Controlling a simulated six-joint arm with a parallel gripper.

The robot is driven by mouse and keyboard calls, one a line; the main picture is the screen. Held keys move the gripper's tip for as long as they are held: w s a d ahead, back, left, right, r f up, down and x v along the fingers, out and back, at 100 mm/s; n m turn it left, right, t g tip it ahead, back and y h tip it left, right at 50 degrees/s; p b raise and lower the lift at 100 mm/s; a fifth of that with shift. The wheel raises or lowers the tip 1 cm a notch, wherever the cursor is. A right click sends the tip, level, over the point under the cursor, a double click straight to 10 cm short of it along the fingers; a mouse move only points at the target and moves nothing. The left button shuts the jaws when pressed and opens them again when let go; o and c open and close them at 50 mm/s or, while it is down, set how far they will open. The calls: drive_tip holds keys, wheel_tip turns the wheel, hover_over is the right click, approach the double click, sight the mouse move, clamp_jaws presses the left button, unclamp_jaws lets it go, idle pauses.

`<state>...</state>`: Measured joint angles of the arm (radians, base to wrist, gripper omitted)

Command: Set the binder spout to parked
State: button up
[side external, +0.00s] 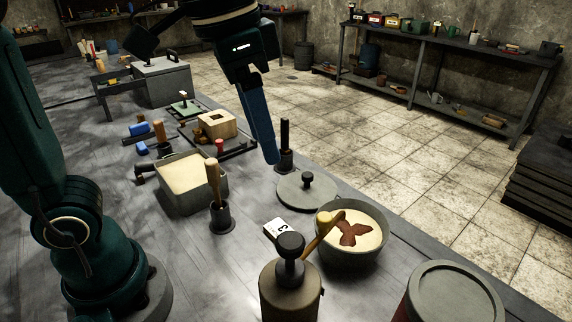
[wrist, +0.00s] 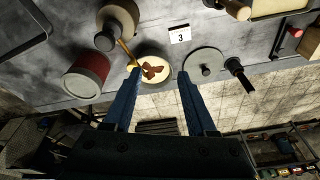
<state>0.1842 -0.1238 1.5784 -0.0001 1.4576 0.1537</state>
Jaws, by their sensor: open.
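The binder spout (side external: 318,236) is a thin yellow-brown arm with a rounded yellow end. The pot holds pale sand with a brown three-lobed patch. In the wrist view, the spout (wrist: 126,50) ends at the pot's left edge, partly beside my left finger. My gripper (side external: 270,162) is open and empty, raised above the bench and apart from the spout. Its fingers (wrist: 159,75) appear spread on either side of the pot in the wrist view.
A grey lid (side external: 307,192) with a black knob lies behind the pot. A card marked 3 (side external: 276,229) lies beside the dispenser. A red drum (side external: 448,295) stands at the right. A brush in a holder (side external: 221,217) and a sand bin (side external: 184,180) stand left.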

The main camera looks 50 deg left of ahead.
drive_tip(key=m+g, duration=0.2)
approach(325, 216)
drive_tip(key=a, duration=0.2)
drive_tip(key=f, duration=0.1)
drive_tip(key=d+f, duration=0.2)
drive_tip(key=shift+w+f+m+g, duration=0.1)
drive_tip(key=shift+w+m+g, duration=0.2)
drive_tip(key=shift+w+m, duration=0.1)
drive_tip(key=shift+s+d+f, duration=0.15)
drive_tip(key=shift+f, duration=2.5)
clamp_jaws()
